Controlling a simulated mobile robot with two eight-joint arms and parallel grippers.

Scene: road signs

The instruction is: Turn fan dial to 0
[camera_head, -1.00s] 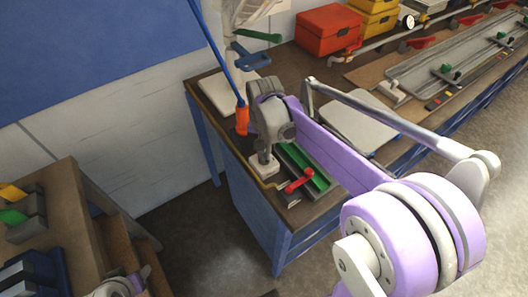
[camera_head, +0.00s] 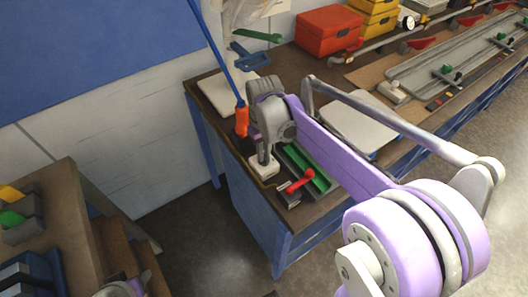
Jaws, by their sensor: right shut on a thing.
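My right gripper (camera_head: 264,157) points down over the near left end of the workbench (camera_head: 237,146). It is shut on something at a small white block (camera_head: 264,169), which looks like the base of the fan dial. The dial itself is hidden by the gripper, so its setting cannot be read. Only a purple and grey part of my left arm shows at the bottom left edge; my left gripper is not in view.
Right beside the block are a green tray (camera_head: 318,181) and a red lever (camera_head: 300,182). An orange-handled blue tool (camera_head: 241,122) stands behind. A red box (camera_head: 328,31) and rails are farther back. A brown side bench (camera_head: 60,215) is at left.

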